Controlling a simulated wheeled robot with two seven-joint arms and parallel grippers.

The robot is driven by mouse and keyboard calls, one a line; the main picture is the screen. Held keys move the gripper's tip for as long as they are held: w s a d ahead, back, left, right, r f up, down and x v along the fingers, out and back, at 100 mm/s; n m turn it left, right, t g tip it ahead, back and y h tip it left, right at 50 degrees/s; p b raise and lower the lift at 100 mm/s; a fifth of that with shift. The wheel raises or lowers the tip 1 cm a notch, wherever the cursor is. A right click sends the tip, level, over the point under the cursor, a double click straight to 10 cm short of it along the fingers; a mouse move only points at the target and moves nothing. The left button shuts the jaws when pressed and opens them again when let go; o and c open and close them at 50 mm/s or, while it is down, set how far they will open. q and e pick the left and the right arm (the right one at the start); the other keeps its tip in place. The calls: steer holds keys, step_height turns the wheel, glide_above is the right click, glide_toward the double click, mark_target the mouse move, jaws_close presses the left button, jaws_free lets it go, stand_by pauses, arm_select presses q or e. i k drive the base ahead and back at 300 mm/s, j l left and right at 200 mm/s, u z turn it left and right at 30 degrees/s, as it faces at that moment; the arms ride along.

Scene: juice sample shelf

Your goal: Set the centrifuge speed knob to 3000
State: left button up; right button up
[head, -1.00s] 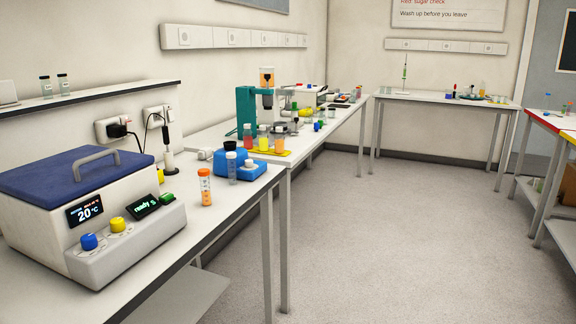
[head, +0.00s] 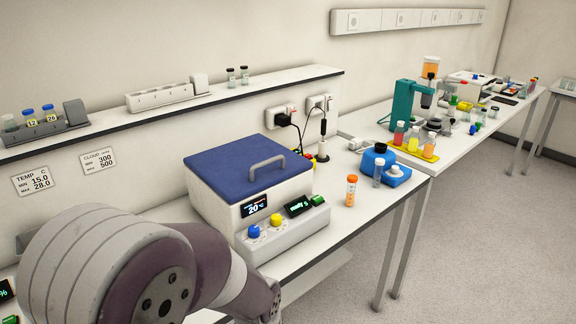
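The centrifuge (head: 268,202) is a white box with a closed blue lid and grey handle, standing on the bench near the middle of the head view. Its sloped front panel carries a blue knob (head: 254,231), a yellow knob (head: 276,220) and a green button (head: 317,200). One display (head: 254,207) reads about 20 °C and another display (head: 298,206) shows green text like "ready". The knob scale markings are too small to read. My arm fills the lower left, in front of the bench. Neither gripper is in view.
A wall shelf (head: 200,105) with vials runs above. Cables hang behind the centrifuge. Another bench (head: 473,130) with bottles lies further right. The floor at right is clear.

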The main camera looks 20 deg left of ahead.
mark_target(253, 230)
steer(key=u, duration=1.05)
